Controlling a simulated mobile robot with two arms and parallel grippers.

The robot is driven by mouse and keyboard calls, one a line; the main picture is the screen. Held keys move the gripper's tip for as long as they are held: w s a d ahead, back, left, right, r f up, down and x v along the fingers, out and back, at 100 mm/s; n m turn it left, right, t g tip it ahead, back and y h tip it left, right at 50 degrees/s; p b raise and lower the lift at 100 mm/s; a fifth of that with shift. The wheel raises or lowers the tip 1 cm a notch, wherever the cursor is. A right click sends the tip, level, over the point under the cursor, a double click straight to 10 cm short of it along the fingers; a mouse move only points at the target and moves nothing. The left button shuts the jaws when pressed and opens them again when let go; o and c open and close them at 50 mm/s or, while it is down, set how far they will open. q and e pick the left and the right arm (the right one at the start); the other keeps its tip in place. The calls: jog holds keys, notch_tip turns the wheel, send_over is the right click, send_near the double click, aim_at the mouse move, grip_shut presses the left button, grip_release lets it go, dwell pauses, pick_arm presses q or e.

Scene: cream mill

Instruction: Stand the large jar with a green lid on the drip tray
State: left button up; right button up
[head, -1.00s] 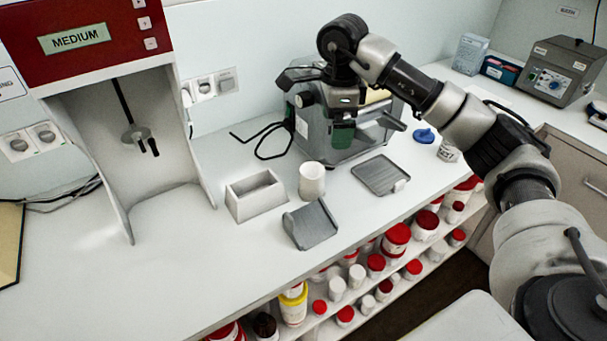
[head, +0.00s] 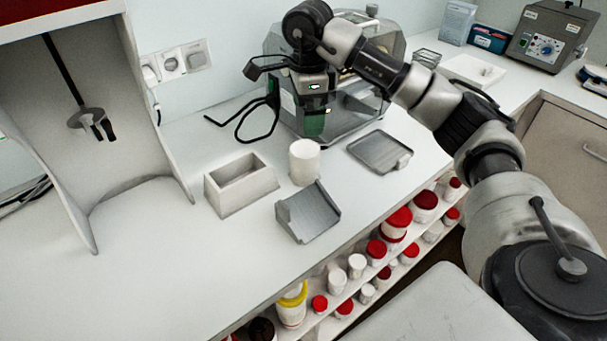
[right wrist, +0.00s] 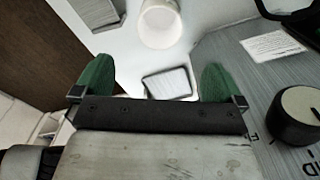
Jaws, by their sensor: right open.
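No green-lidded jar can be made out. A lidless-looking white round container (head: 304,162) stands on the counter, and a white container shows at the top of the right wrist view (right wrist: 160,22). A flat grey tray (head: 378,152), which looks like the drip tray, lies to its right. My right gripper (head: 314,122) has green fingers and is above the counter in front of the grey machine, behind the container. In the right wrist view the fingers (right wrist: 155,80) are wide apart and empty; a grey rectangular surface shows beyond them. My left gripper is out of view.
A white open box (head: 240,190) and a grey angled holder (head: 308,212) stand close to the container. The grey machine (head: 360,105) is behind. Shelves with several red-lidded jars (head: 398,220) are below the counter edge. The counter's left front is clear.

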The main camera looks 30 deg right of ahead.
jog(key=f, duration=0.1)
send_near(307, 155)
jog(key=s+a+f, duration=0.2)
jog(key=s, duration=0.1)
jog(key=f, duration=0.3)
jog(key=f+p, duration=0.1)
jog(key=f, duration=0.1)
jog(key=shift+w+d+f, duration=0.2)
jog(key=shift+w+f, duration=0.05)
jog(key=shift+f, duration=0.05)
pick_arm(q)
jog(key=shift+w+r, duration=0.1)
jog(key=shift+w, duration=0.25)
pick_arm(e)
jog(key=c, duration=1)
jog(key=shift+r, duration=0.1)
jog(key=shift+r, duration=0.1)
